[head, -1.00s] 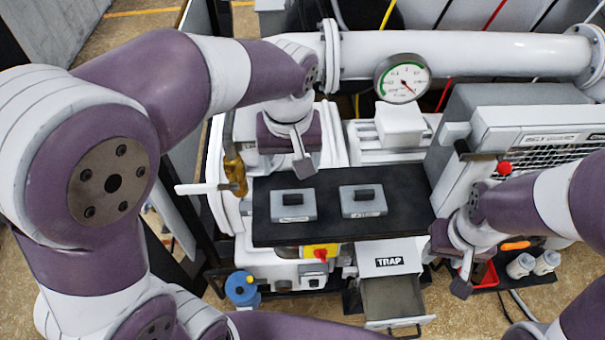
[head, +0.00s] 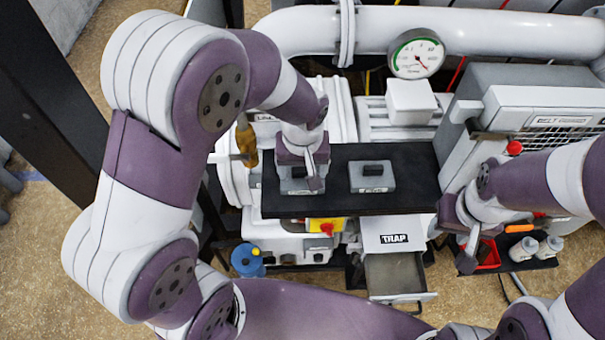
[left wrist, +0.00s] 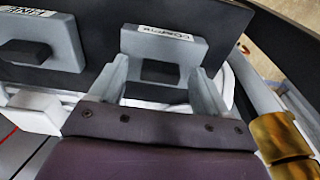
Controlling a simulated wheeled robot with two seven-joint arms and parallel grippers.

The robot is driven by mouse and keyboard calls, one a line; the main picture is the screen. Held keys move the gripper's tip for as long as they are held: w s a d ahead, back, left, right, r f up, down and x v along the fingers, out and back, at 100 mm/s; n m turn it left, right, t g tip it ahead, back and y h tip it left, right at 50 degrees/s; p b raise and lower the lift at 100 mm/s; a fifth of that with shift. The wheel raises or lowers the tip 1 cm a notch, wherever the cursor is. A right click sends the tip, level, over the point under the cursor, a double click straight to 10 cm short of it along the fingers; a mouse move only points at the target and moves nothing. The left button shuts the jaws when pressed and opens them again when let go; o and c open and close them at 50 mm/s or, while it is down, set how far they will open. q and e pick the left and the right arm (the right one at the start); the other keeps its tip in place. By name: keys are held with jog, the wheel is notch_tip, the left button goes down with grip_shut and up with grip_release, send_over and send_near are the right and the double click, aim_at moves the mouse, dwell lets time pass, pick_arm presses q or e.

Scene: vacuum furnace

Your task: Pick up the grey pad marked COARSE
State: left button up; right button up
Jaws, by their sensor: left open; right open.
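The grey pad marked COARSE (left wrist: 170,45) has a black block handle (left wrist: 160,72) and lies on the black shelf. In the head view this pad (head: 288,187) is the left one of two, partly hidden by my left gripper (head: 314,182). In the left wrist view my left gripper (left wrist: 160,85) is open, its two fingers spread to either side of the handle. Whether the fingers touch the pad I cannot tell. My right gripper (head: 467,258) is open and empty, over the lower right area near the red tray.
A second grey pad marked FINE (left wrist: 66,45) lies beside it; it also shows in the head view (head: 372,186). The black shelf (head: 418,180) is bare at its right end.

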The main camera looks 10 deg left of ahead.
pick_arm(q)
jog(key=c, duration=1.2)
jog(key=shift+c, duration=0.2)
